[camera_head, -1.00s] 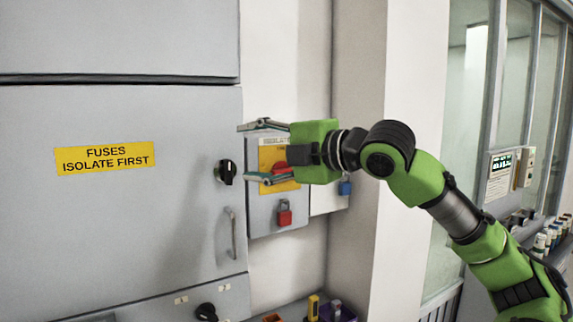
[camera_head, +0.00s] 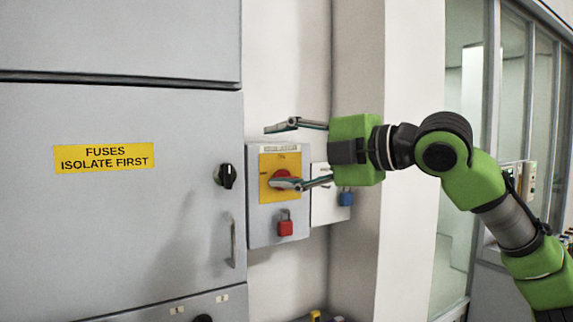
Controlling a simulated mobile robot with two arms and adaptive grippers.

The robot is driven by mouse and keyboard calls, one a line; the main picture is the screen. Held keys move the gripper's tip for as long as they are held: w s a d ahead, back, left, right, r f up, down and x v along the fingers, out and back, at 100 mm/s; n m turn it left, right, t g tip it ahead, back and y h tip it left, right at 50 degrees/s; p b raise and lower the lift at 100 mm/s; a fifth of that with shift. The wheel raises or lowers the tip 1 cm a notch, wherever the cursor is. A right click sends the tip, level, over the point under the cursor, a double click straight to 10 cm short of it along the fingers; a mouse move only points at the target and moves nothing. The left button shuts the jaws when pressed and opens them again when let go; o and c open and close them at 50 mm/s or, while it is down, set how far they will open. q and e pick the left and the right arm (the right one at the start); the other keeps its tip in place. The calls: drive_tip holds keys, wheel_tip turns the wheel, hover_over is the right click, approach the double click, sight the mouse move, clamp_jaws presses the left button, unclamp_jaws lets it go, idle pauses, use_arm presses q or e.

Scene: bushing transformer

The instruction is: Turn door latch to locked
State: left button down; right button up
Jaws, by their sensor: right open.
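The black door latch (camera_head: 227,176) is a round knob with a white pointer line, near the right edge of the grey cabinet door (camera_head: 120,230). Its pointer line looks about upright. My right gripper (camera_head: 273,157) is open and empty, with its fingers pointing left. It is to the right of the latch and apart from it. Its lower finger overlaps the red rotary switch (camera_head: 279,182) on the yellow plate in the picture; I cannot tell whether they touch. My left gripper is not in view.
A grey switch box (camera_head: 262,225) with a red padlock (camera_head: 285,228) is on the wall right of the cabinet. A blue padlock (camera_head: 345,198) hangs on a white box behind it. A door handle (camera_head: 232,243) sits below the latch. The space in front of the door is clear.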

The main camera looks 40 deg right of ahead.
drive_tip(key=shift+s+d, duration=0.1)
drive_tip(key=shift+s, duration=0.3)
idle(0.5)
